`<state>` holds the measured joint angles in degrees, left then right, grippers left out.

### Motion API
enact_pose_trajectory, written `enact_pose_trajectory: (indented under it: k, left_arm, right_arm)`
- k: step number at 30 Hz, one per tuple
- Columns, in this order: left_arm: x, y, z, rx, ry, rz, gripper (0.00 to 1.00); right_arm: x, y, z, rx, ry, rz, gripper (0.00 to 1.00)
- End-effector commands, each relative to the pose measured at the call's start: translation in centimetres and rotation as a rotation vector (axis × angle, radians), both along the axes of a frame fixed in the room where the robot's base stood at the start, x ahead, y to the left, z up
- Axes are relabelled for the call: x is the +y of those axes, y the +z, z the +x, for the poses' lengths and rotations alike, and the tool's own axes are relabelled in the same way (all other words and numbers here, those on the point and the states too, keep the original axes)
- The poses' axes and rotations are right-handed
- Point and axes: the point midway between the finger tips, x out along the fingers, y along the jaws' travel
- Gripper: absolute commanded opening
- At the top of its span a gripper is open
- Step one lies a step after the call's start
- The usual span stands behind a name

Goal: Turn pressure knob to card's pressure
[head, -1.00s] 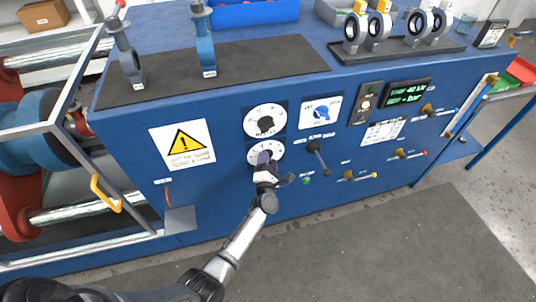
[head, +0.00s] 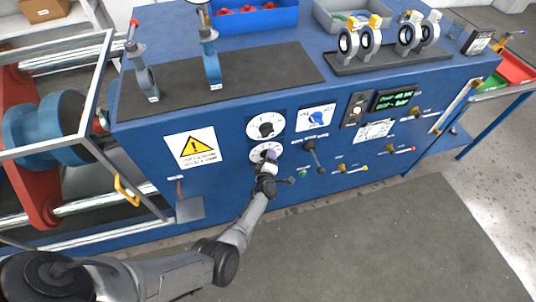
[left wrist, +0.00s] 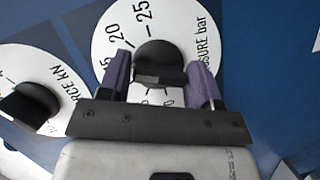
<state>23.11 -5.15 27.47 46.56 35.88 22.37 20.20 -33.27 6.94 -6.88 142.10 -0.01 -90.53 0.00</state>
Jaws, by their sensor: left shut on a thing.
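The pressure dial is the lower white dial (head: 256,154) on the blue panel in the head view. In the left wrist view the pressure dial (left wrist: 110,42) fills the middle, with "PRESSURE bar" and numbers such as 15, 20 and 25 readable. The black pressure knob (left wrist: 158,58) sits between the two purple fingers of my left gripper (left wrist: 160,80), shut on it. In the head view my left gripper (head: 269,157) hides that knob. A white card with small text (head: 376,130) is under the display; its text is unreadable. My right gripper is not in view.
The force dial (head: 265,126) is just above, and shows in the left wrist view (left wrist: 40,70). A blue selector dial (head: 316,118), a black lever (head: 313,152) and a green-lettered display (head: 394,97) are to the right. A warning sign (head: 193,147) is left. The floor in front is open.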

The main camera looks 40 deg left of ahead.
Motion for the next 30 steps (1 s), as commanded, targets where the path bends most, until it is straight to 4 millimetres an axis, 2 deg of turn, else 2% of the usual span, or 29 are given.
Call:
enact_pose_trajectory:
  k: [1,3,12,21,30]
  left_arm:
    - [-0.1,0.6,0.1,0.035,0.001,0.021,0.34]
    - [-0.1,0.6,0.1,0.087,0.001,0.057,0.34]
    - [-0.1,0.4,0.1,0.274,0.000,0.186,0.34]
    - [-0.1,0.3,0.2,0.384,0.000,0.264,0.34]
    - [0.0,0.2,0.1,0.421,0.001,0.291,0.34]
  right_arm:
    - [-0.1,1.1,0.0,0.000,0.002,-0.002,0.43]
    - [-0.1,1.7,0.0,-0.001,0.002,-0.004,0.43]
    - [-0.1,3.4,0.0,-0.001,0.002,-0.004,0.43]
    - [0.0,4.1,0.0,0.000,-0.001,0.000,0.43]
    - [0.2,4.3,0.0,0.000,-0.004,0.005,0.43]
